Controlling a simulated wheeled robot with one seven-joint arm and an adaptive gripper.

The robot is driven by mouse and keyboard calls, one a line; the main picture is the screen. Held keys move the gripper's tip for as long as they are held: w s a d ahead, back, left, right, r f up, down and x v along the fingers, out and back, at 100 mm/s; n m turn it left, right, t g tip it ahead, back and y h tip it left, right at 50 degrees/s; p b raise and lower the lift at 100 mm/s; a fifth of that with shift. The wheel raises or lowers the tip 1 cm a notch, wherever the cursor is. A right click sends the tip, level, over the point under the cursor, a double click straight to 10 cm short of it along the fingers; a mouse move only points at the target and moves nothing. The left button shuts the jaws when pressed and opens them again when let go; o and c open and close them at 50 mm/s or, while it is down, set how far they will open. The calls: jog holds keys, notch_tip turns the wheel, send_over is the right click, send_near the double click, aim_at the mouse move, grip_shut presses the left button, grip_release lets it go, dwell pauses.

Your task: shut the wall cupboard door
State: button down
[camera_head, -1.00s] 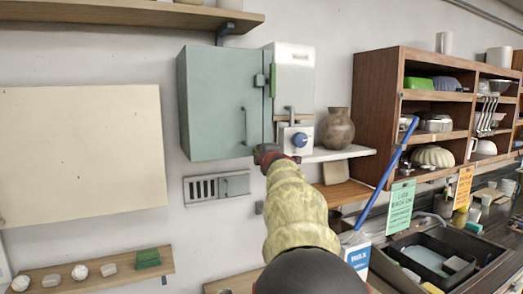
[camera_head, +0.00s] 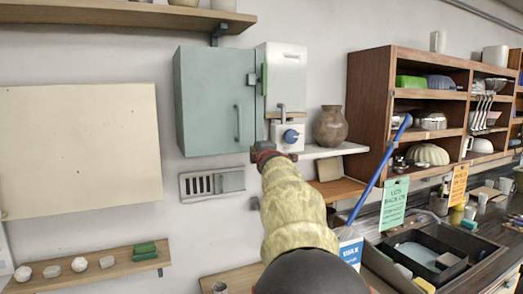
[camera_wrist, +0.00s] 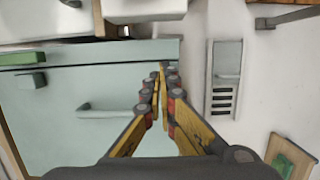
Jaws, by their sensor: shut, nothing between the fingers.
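The wall cupboard (camera_head: 207,103) is a grey-green box on the wall, left of centre in the head view. Its door (camera_head: 220,125) has a dark upright handle (camera_head: 237,122) and looks flush or nearly flush; a thin dark seam runs along its edge in the wrist view, and I cannot tell if a small gap remains. My gripper (camera_head: 263,150) is at the door's lower right corner. In the wrist view its shut, empty fingers (camera_wrist: 163,75) lie in front of the door (camera_wrist: 60,130), near its lower edge; contact is unclear. The handle (camera_wrist: 100,112) is beside them.
A white box with a blue knob (camera_head: 291,136) adjoins the cupboard on the right. A shelf (camera_head: 320,152) with a brown vase (camera_head: 331,126) is close right of my gripper. A vent plate (camera_head: 212,183) is below. A wooden rack (camera_head: 370,110) stands farther right.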

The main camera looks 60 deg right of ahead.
jog(key=s+d+p, duration=0.1)
jog(key=s+d, duration=0.1)
jog(key=s, duration=0.7)
jog(key=shift+s+p, duration=0.25)
jog(key=shift+p, duration=0.15)
jog(key=shift+f, duration=0.15)
